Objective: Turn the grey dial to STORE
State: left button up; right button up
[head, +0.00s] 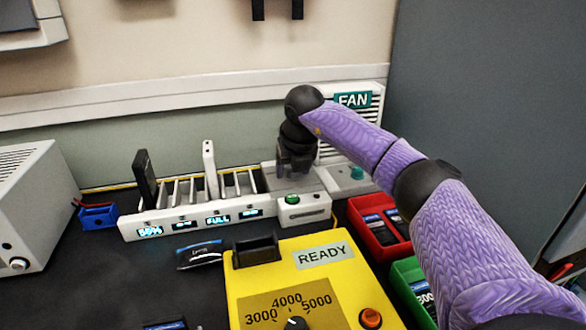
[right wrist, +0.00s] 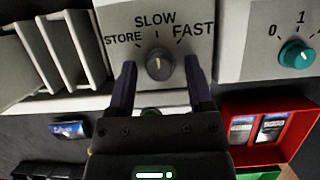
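The grey dial (right wrist: 160,65) is on a pale panel marked STORE, SLOW and FAST in the right wrist view. Its pointer looks turned up toward SLOW, with STORE at its left and FAST at its right. My right gripper (right wrist: 160,66) is open, with one dark finger on each side of the dial and a gap showing on both sides. My left gripper is not in view.
A teal knob (right wrist: 297,54) is on the panel to the right. A yellow tester (head: 345,283) is in front. A red bin (head: 392,250) and green bin (head: 402,272) are at the right.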

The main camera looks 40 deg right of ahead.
jog(key=c, duration=0.7)
grip_shut()
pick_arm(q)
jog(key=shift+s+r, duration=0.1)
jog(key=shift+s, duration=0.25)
